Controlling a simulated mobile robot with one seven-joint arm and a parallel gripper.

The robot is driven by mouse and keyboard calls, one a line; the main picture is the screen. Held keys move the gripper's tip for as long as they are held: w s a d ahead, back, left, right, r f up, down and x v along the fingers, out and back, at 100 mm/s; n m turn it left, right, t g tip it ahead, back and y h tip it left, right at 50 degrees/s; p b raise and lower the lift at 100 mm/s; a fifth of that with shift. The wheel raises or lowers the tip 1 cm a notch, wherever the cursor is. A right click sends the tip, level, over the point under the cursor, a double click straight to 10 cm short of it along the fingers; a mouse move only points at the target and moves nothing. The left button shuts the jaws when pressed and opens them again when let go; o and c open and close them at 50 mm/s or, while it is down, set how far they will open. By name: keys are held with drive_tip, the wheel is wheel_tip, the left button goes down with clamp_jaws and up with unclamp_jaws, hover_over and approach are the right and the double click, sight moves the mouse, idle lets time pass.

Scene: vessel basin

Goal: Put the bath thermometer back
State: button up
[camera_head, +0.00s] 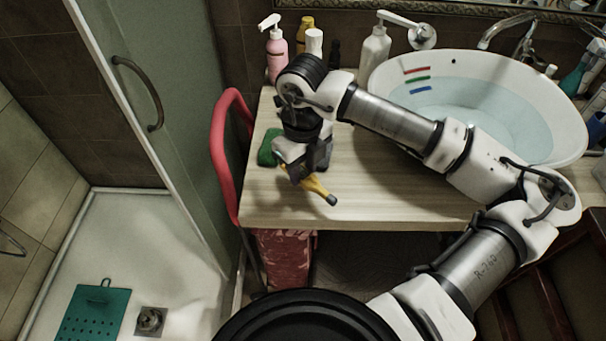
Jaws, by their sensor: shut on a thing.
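My gripper (302,176) points down over the left part of the wooden counter and is shut on a yellow object with a dark end (318,188). This looks like the bath thermometer, though its shape is partly hidden by the fingers. It sticks out to the lower right, tilted, close to the counter top; I cannot tell whether it touches. The white oval basin (560,148) with water stands on the right of the counter, with red, green and blue strips at its inner left wall.
A green sponge-like block (268,147) lies just left of my gripper. A pink pump bottle (276,55), a yellow bottle (305,33) and a white dispenser (374,52) stand along the back. The counter's front middle (390,205) is clear. A red chair-like frame (217,140) is at its left edge.

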sight(303, 173)
drive_tip(key=shift+f+p, duration=0.3)
drive_tip(key=shift+f, duration=1.5)
drive_tip(key=shift+f, duration=0.2)
drive_tip(key=o, duration=1)
drive_tip(key=shift+r, duration=0.1)
drive_tip(key=shift+r, duration=0.1)
wheel_tip(303, 173, up, 12)
drive_tip(key=b, duration=0.3)
